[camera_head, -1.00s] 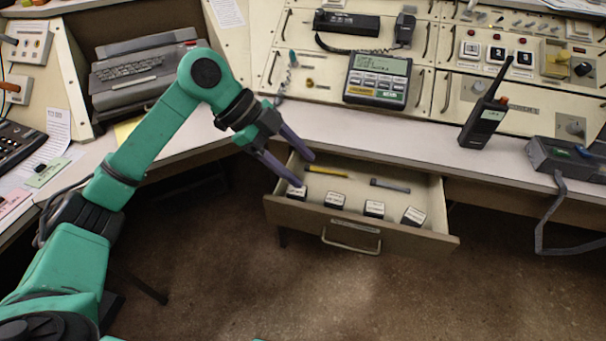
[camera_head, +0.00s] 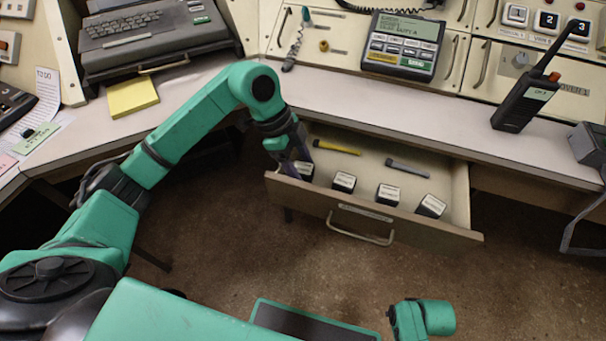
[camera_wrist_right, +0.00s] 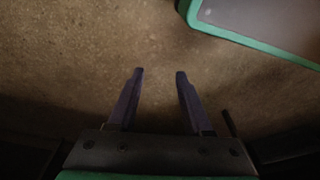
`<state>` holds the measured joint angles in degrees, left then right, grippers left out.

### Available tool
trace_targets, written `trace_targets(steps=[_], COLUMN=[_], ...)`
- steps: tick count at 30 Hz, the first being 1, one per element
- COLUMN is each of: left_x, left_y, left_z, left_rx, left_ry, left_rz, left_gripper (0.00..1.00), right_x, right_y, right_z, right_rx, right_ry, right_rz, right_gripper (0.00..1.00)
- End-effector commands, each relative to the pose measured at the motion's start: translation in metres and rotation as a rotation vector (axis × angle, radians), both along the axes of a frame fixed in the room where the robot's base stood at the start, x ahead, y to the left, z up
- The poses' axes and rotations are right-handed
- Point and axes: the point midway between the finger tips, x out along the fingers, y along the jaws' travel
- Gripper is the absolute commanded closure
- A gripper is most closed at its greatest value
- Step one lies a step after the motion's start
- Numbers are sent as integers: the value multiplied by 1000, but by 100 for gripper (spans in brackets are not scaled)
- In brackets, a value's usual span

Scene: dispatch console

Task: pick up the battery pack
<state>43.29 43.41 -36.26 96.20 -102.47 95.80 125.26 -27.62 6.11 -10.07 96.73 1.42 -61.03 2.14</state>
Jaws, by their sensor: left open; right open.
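Several small dark blocks with white labelled tops, which look like battery packs, stand in a row in the open drawer (camera_head: 300,193). The leftmost battery pack (camera_head: 304,170) is partly hidden by my left gripper (camera_head: 297,165), which reaches down into the drawer's left end. Its jaws are open; whether they are around the pack or beside it I cannot tell. The other packs (camera_head: 344,182), (camera_head: 388,194) and (camera_head: 431,206) stand apart to the right. My right gripper (camera_wrist_right: 159,72) is open and empty above the brown floor in the right wrist view.
A yellow stick (camera_head: 337,147) and a grey stick (camera_head: 407,168) lie at the drawer's back. The desk edge (camera_head: 400,140) is just behind the drawer. A handheld radio (camera_head: 525,98) stands on the desk. A yellow pad (camera_head: 133,97) lies at left.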

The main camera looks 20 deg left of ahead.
Motion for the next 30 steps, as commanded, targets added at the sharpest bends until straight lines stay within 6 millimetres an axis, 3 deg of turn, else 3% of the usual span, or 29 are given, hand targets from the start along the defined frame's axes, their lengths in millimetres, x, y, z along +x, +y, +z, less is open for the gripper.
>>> trace_targets(steps=[5, 6, 11, 23, 26, 30], left_x=[0, 0, 0, 1, 1, 1], left_y=[-1, -1, -1, -1, -1, -1], left_z=[-1, -1, -1, 10, 28, 72], left_rx=[-1, -1, -1, -1, -3, -3], left_ry=[0, 0, 0, -3, -5, -8], left_rz=[0, 0, 0, -1, -1, -1], left_gripper=[35, 39, 100, 100, 100, 100], right_x=[0, 0, 0, 1, -5, -18], right_y=[0, 0, 0, 1, -4, -10], right_z=[1, 1, 1, 3, -8, -24], right_rx=[1, 1, 1, 2, -6, -15], right_ry=[1, 1, 1, -7, 4, 12], right_rz=[0, 0, 0, 0, -3, -7], right_gripper=[50, 50, 50, 50, 50, 50])
